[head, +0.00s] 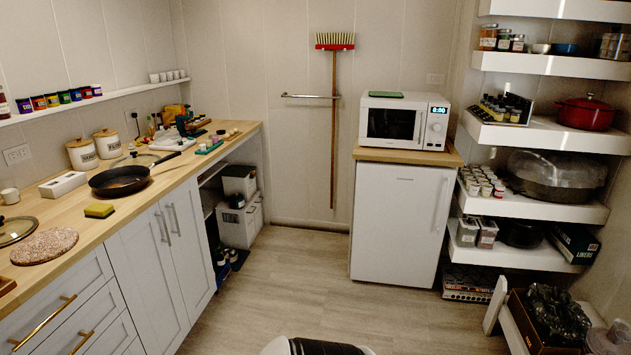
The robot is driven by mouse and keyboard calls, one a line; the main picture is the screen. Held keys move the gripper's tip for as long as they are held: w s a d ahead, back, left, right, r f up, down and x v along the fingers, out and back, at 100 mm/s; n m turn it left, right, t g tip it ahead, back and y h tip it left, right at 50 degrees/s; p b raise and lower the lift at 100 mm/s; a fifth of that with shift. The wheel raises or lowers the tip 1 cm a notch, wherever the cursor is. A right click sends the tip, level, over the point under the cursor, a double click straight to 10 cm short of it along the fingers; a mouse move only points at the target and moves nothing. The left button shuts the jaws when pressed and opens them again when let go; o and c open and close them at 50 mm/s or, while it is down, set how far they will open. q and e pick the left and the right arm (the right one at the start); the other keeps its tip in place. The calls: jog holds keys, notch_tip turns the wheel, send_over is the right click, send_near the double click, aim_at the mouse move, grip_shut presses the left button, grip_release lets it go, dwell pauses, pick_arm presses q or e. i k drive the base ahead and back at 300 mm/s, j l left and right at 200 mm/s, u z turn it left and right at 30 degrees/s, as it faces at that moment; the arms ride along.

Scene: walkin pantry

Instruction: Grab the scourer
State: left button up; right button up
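The scourer (99,210) is a small yellow block with a dark top. It lies flat on the wooden counter (140,206) at the left, close to the counter's front edge. It stands clear of the things around it, and nothing covers it. Neither of my grippers shows in the head view.
A black frying pan (119,181) lies behind the scourer, its handle pointing right. A round speckled board (44,246) and a glass lid (14,231) lie to its left. White cabinets (162,250) stand below the counter. The middle floor (290,265) is clear.

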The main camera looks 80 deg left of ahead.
aim_at(96, 210)
jog(key=u, duration=4.05)
jog(key=z, duration=0.25)
jog(key=i+j+z, duration=0.2)
jog(key=z, duration=0.3)
jog(key=i+j+z, duration=0.3)
jog(key=z, duration=0.2)
